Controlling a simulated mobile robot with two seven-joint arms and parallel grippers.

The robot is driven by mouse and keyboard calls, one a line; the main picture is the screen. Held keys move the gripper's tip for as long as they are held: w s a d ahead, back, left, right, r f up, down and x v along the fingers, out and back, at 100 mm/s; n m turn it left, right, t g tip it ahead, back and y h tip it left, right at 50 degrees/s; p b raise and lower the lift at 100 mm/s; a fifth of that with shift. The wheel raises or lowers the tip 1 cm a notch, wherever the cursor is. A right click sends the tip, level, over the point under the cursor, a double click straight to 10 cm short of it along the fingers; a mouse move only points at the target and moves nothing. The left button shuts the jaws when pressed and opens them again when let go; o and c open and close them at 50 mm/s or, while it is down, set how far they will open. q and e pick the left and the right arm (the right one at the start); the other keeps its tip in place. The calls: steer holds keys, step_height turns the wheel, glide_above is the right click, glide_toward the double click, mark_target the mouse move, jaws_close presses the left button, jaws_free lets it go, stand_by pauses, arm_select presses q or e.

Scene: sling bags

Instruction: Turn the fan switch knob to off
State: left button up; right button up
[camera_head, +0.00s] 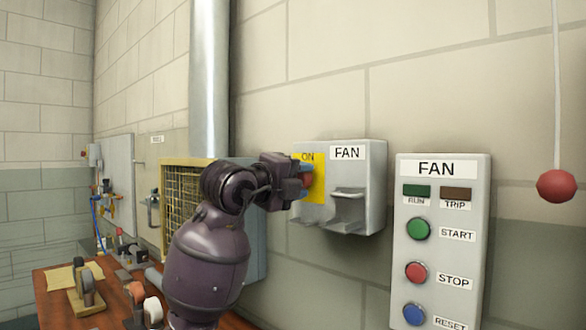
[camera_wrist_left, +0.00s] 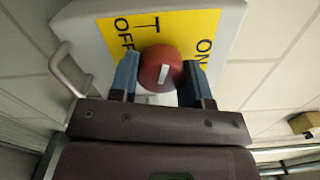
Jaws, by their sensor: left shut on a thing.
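The fan switch is a grey box (camera_head: 365,190) on the wall with a FAN label and a yellow plate (camera_head: 319,193) marked ON. In the left wrist view the yellow plate (camera_wrist_left: 178,22) shows both OFF, on the left, and ON, on the right. The round red knob (camera_wrist_left: 161,66) has a short white mark, nearly upright in that view; I cannot tell which label it points to. My left gripper (camera_wrist_left: 160,80) has its blue fingers on both sides of the knob, shut on it. In the head view my left gripper (camera_head: 304,180) partly hides the plate and knob. My right gripper is not in view.
A grey FAN panel (camera_head: 446,270) with green, red and blue buttons is right of the switch box. A red ball (camera_head: 557,186) hangs on a cord further right. A yellow mesh guard (camera_head: 182,185) stands behind my arm. A wooden bench (camera_head: 55,303) holds several items, lower left.

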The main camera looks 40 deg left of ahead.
arm_select(q)
steer(key=shift+r+n+p, duration=0.2)
steer(key=shift+n+p, duration=0.7)
steer(key=shift+n, duration=0.3)
steer(key=shift+f+n+p, duration=0.2)
steer(key=shift+n+p, duration=0.1)
steer(key=shift+n, duration=0.2)
steer(key=o, duration=0.9)
